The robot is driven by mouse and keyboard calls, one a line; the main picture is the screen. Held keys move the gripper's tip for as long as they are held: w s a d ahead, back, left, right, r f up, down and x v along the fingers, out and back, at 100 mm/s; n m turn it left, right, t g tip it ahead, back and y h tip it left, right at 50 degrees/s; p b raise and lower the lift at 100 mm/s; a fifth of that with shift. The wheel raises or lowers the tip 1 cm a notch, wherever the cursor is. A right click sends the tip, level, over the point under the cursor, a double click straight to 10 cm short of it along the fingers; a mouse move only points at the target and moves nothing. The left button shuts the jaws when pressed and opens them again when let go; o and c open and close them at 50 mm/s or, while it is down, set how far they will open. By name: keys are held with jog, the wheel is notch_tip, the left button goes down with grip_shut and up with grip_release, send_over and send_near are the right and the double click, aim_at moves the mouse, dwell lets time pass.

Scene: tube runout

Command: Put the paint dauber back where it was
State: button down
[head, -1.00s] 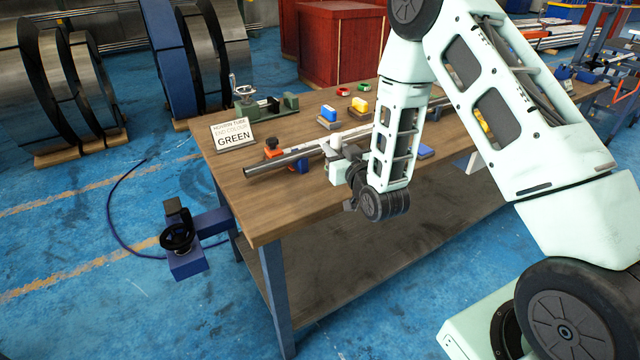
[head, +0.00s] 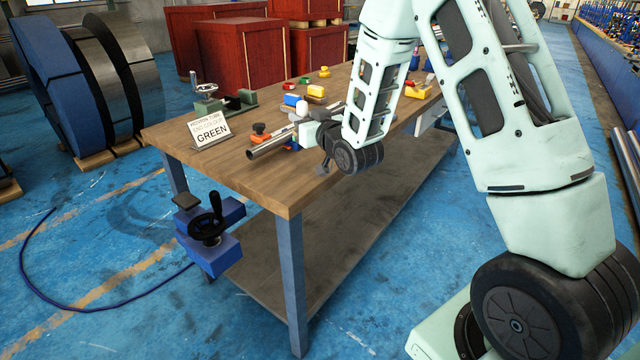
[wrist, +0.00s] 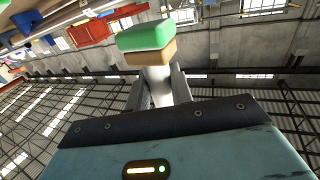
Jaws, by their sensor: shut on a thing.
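In the wrist view my gripper (wrist: 158,92) is shut on the paint dauber (wrist: 146,38). The dauber has a green end, a tan layer below it and a pale handle between my fingers. Its green end points away from my palm, with roof beams behind it. In the head view my gripper (head: 312,128) is over the near part of the wooden bench (head: 235,168), beside a metal tube (head: 266,146). I cannot make out the dauber's green end there.
An orange-topped clamp (head: 260,130) is by the tube. A blue vise (head: 208,230) projects from the left edge. The bench's front left corner is bare.

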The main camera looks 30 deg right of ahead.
jog(key=d+r+h+b, duration=0.1)
jog(key=d+r+b, duration=0.1)
jog(key=d+b, duration=0.35)
jog(key=shift+m, duration=0.3)
jog(key=f, duration=0.3)
jog(key=f+b, duration=0.1)
jog(key=f, duration=0.2)
jog(key=s+f, duration=0.1)
jog(key=f, duration=0.2)
jog(key=shift+a+f+b, duration=0.2)
jog(key=shift+f+b, duration=0.05)
jog(key=shift+b, duration=0.05)
jog(key=shift+f, duration=0.2)
jog(key=c, duration=1.2)
grip_release()
jog(key=shift+c, duration=0.2)
jog(key=shift+r, duration=0.15)
